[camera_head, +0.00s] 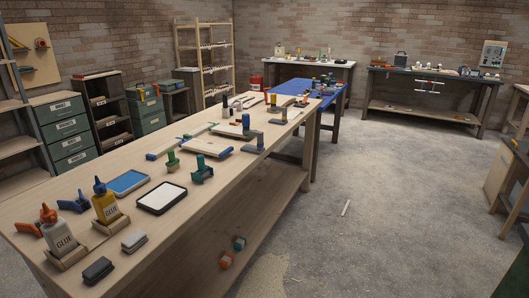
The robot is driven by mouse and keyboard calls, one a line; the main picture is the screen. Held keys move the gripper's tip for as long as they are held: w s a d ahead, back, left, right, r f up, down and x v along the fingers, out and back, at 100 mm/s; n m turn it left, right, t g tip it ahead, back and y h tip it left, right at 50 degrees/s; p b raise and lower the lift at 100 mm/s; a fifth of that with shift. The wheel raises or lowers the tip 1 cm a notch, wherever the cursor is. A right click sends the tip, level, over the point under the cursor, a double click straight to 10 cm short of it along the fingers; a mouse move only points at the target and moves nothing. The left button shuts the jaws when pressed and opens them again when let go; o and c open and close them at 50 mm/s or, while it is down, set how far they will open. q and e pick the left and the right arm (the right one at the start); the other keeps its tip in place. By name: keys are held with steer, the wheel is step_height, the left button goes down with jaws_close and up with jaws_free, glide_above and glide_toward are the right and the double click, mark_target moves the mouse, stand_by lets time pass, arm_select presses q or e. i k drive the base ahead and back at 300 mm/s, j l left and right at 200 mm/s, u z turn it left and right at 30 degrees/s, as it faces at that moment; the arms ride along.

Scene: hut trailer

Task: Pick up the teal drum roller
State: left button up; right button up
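Two small pieces that look like rollers sit low at the side of the long wooden workbench (75,205), seemingly on its lower shelf. One is a teal piece (240,243) with a drum-like shape, and just in front of it is an orange-red piece (225,260). A teal-green tool (202,170) stands on the bench top beside a white-topped black tray, and a greener one (172,161) is behind it. I cannot tell for certain which teal thing is the drum roller. Neither of my grippers is in view.
The bench top holds two glue bottles (54,232), a blue tray (129,183), the white-topped tray (162,198) and dark and grey blocks (97,270). Open concrete floor (380,210) lies to the right, with a small pale stick (346,208) on it.

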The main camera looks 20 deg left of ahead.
mark_target(204, 170)
steer(key=i, duration=1.05)
steer(key=i+l, duration=0.15)
steer(key=i, duration=0.85)
steer(key=i+u, duration=0.4)
steer(key=i+l+u, duration=0.2)
steer(key=i+u, duration=0.15)
steer(key=i, duration=0.15)
steer(key=i+l+u, duration=0.25)
steer(key=i+u, duration=0.15)
